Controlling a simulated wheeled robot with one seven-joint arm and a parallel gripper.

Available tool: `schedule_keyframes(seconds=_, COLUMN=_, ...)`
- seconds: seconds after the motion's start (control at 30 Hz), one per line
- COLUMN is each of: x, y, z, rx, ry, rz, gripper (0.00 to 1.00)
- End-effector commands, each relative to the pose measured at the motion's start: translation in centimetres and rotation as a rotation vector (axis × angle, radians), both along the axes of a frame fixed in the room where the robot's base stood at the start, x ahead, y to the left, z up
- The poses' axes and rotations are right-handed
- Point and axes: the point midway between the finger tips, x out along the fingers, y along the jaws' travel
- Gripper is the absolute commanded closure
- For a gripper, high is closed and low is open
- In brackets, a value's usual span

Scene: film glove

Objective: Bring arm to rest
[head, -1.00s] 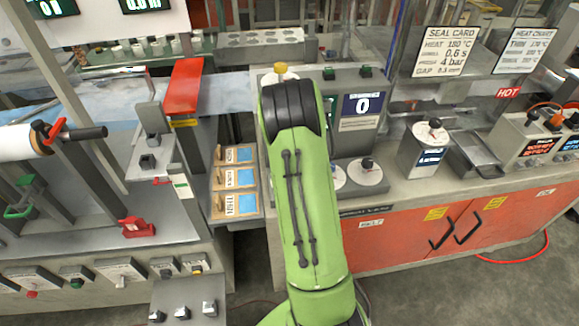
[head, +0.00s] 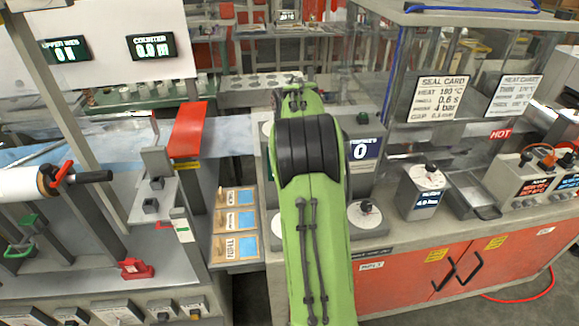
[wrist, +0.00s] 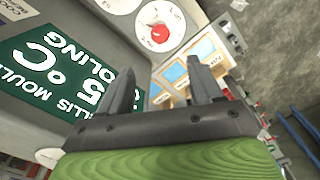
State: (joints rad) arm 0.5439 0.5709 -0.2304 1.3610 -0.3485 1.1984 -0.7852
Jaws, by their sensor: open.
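My green arm rises through the middle of the head view, and its far end hides what lies behind it. My gripper is not visible in the head view. In the wrist view my gripper (wrist: 160,90) shows two dark fingers spread apart with nothing between them. Beyond the fingers in the wrist view are a dark green sign (wrist: 60,75) with white lettering, a dial with a red knob (wrist: 160,33) and a labelled wooden panel (wrist: 200,58).
A grey counter with orange-red cabinets (head: 400,280) runs along the right. A grey box reading 0 (head: 364,150) stands close beside my arm. A red slanted plate (head: 187,130) and a machine frame stand at left. Signs (head: 440,98) hang at right.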

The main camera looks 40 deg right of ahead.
Motion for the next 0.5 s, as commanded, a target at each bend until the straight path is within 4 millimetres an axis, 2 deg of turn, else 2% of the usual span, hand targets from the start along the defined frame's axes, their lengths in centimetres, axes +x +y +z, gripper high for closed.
schedule_keyframes(seconds=0.03, x=0.05, y=-0.01, z=0.90, rx=-0.001, ry=-0.001, rz=0.000, gripper=0.35)
schedule_keyframes(seconds=0.13, x=0.00, y=0.02, z=1.59, rx=0.001, ry=0.001, rz=0.000, gripper=0.35)
schedule_keyframes(seconds=0.5, x=0.01, y=0.03, z=1.60, rx=0.001, ry=0.001, rz=0.000, gripper=0.35)
